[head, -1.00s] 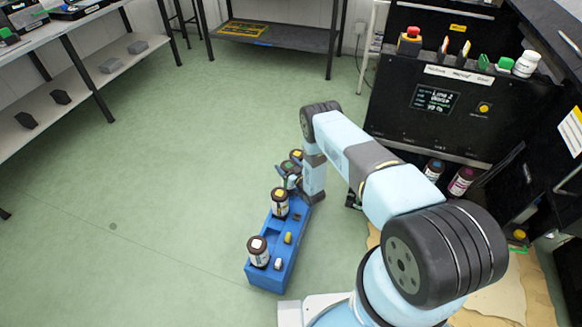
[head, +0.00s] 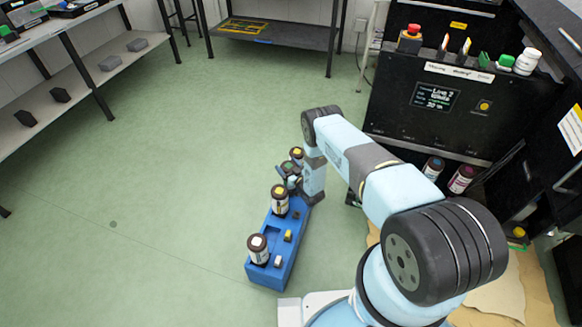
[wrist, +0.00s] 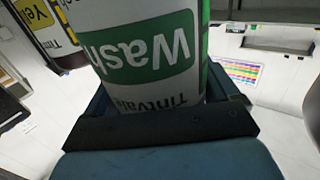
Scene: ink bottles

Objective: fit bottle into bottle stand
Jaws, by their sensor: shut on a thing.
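The blue bottle stand (head: 257,275) lies on the green floor left of my arm. My gripper (head: 291,182) is at its far end, shut on a white bottle with a green "Wash" label (wrist: 140,55), seen from close up with its text upside down. Its dark cap with a green top (head: 288,168) shows in the head view. My arm partly hides it, so I cannot tell whether it is seated in the stand. A yellow-topped bottle (head: 280,203) and a pale-topped bottle (head: 257,252) stand in the nearer part of the stand. Another yellow-topped bottle (head: 297,153) is just behind the held one.
Small yellow (head: 288,236) and pale (head: 278,261) tabs sit along the stand's right side. A black machine (head: 440,100) stands right, with blue-capped (head: 433,168) and maroon (head: 461,179) bottles below. Shelves (head: 85,75) line the left. The floor left of the stand is clear.

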